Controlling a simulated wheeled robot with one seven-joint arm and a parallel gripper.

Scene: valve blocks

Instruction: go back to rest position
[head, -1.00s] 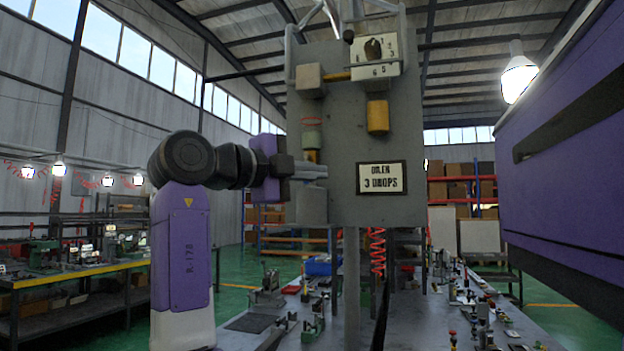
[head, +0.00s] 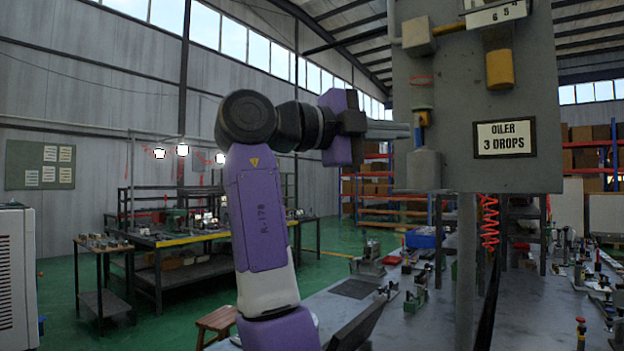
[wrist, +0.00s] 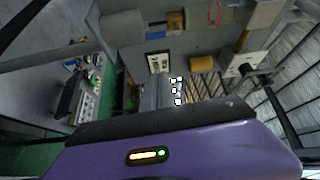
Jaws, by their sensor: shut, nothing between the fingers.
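My gripper (head: 390,130) is shut and empty, at the end of my raised arm in the head view. Its two grey fingers lie together and point right, level, and their tips overlap the left edge of the grey valve panel (head: 450,100). I cannot tell whether they touch it. The gripper also shows in the wrist view (wrist: 160,92), its fingers reaching away past the purple housing.
A grey post (head: 466,260) holds the panel above a long workbench (head: 420,312) with small fixtures. A red coiled hose (head: 489,222) hangs behind. Another bench (head: 190,238) stands at the left. The green floor (head: 62,280) is open at the lower left.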

